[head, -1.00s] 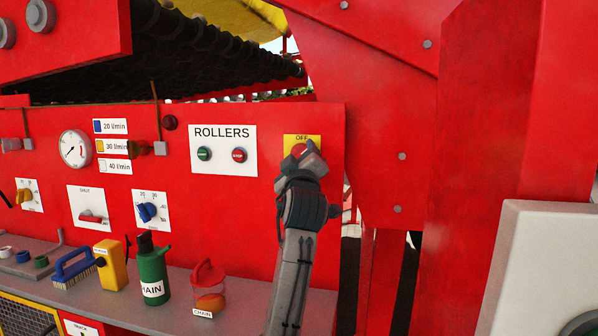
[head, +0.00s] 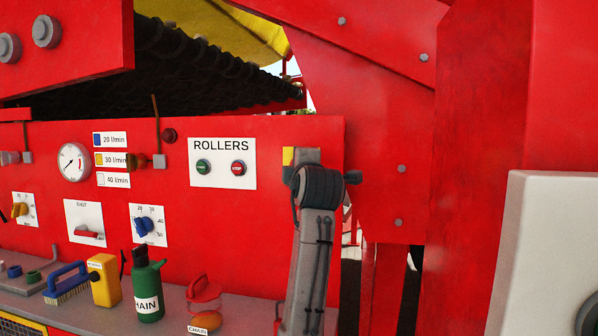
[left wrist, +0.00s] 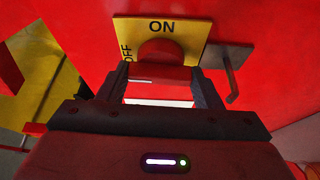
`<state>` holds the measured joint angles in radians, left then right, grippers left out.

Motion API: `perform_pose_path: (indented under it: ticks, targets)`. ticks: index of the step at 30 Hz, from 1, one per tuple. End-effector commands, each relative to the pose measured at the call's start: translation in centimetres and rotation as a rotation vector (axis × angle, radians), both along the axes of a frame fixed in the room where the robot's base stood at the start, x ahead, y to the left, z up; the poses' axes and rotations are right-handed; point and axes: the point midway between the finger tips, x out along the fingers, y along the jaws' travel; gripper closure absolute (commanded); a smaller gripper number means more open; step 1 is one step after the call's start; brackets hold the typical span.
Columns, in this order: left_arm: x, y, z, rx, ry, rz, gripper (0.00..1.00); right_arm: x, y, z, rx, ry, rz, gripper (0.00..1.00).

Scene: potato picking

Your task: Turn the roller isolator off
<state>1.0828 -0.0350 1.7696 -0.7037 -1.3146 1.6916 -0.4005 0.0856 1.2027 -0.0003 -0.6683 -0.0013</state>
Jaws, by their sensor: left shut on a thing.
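The roller isolator has a yellow plate (head: 288,156) at the right end of the red panel, mostly hidden behind my left gripper (head: 308,155) in the head view. The left wrist view shows the plate (left wrist: 190,30) with "ON" along its top and "OFF" along its left side. The red isolator knob (left wrist: 160,72) sits between my left gripper's fingers (left wrist: 160,88), which are shut on it. Which mark the knob points to cannot be told. My right gripper is not in view.
Left of the isolator is the white ROLLERS plate (head: 222,180) with a green and a red button. Below, a shelf (head: 255,306) carries a brush (head: 67,281), a green bottle (head: 148,285) and a red-lidded jar (head: 204,292). A grey bracket (left wrist: 232,68) is beside the isolator plate.

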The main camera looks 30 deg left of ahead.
Motion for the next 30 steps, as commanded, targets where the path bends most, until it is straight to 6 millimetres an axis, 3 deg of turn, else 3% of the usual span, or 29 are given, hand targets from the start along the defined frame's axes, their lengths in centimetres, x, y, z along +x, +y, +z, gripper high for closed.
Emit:
perform_pose_path:
  ticks: [21,22,24,30]
  targets:
    - [0.03,-0.01,-0.24,-0.073,-0.014,0.000,0.64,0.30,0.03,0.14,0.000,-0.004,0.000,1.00]
    - [0.03,-0.02,-0.24,-0.073,-0.013,0.000,0.35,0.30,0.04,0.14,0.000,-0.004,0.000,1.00]
    - [0.04,-0.01,-0.23,-0.073,-0.013,0.000,0.21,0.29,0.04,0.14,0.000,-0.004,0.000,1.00]
    - [0.02,0.00,-0.11,-0.071,-0.016,0.000,0.19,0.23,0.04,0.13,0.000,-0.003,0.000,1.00]
